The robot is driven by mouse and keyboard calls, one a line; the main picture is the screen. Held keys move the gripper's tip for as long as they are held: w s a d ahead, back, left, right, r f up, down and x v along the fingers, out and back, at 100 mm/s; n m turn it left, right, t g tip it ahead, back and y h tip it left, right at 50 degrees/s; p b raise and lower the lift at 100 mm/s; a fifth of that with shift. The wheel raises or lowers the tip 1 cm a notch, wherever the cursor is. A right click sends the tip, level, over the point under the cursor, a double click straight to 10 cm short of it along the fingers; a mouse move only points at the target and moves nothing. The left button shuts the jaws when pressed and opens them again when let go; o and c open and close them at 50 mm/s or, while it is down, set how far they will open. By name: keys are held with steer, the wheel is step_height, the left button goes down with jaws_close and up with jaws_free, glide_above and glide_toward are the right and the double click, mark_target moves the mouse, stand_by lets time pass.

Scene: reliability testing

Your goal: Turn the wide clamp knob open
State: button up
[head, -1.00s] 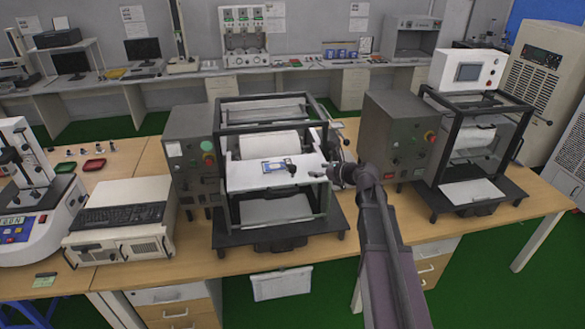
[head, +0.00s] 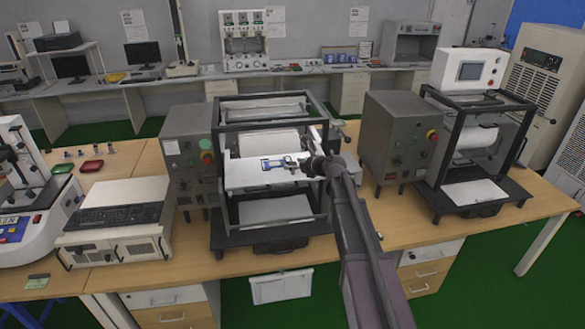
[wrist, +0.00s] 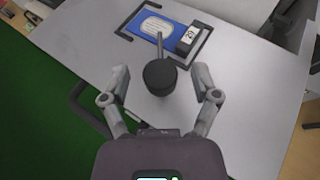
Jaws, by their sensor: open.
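The wide clamp knob (wrist: 159,78) is a dark round knob on the pale plate (wrist: 240,80) in the wrist view. My gripper (wrist: 162,84) is open, with one finger on each side of the knob and a visible gap on both sides. A thin rod runs from the knob toward a blue card with a white oval label (wrist: 157,27), which lies in a dark frame. In the head view my gripper (head: 308,165) is over the right part of the white plate (head: 245,174) of the middle machine, and my arm hides the knob there.
A grey control box (head: 187,155) stands left of the plate and another (head: 396,140) stands to the right. A black frame (head: 270,112) with a white roller rises behind the plate. A small block marked 21 (wrist: 187,39) sits beside the card.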

steer(key=shift+w+a+f, duration=0.2)
steer(key=shift+w+a, duration=0.1)
steer(key=shift+w, duration=0.1)
steer(key=shift+c, duration=0.2)
jaws_close()
